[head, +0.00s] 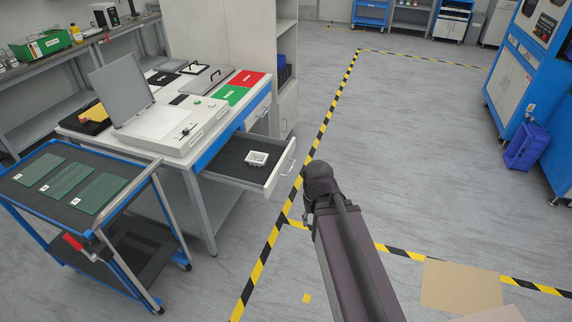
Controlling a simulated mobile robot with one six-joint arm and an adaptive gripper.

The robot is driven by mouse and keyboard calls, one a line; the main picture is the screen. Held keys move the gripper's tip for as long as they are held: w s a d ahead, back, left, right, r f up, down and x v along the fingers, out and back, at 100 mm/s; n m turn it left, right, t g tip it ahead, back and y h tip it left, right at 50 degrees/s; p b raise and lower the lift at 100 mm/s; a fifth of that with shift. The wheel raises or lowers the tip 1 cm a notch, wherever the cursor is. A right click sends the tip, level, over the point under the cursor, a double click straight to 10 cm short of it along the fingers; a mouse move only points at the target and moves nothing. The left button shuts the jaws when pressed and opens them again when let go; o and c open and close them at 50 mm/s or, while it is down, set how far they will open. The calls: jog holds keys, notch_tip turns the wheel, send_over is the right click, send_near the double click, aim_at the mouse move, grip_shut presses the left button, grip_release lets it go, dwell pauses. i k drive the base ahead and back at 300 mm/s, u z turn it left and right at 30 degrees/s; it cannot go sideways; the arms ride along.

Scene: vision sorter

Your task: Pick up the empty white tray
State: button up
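A small white tray (257,158) lies on the dark floor of an open drawer (231,163) under the workbench. It looks empty, though it is small in the picture. My arm rises from the bottom right to a dark rounded joint just right of the drawer. No gripper fingers show, so my gripper's place relative to the tray cannot be seen.
The workbench (209,125) carries a grey lidded device (156,126) and red (247,78) and green (231,95) mats. A blue-framed cart (39,150) with green panels stands at the left. Brown sheets (460,287) lie on the floor. Open floor extends right of the drawer.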

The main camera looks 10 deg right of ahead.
aim_at(254, 158)
jog(key=i, duration=0.85)
jog(key=u, duration=0.05)
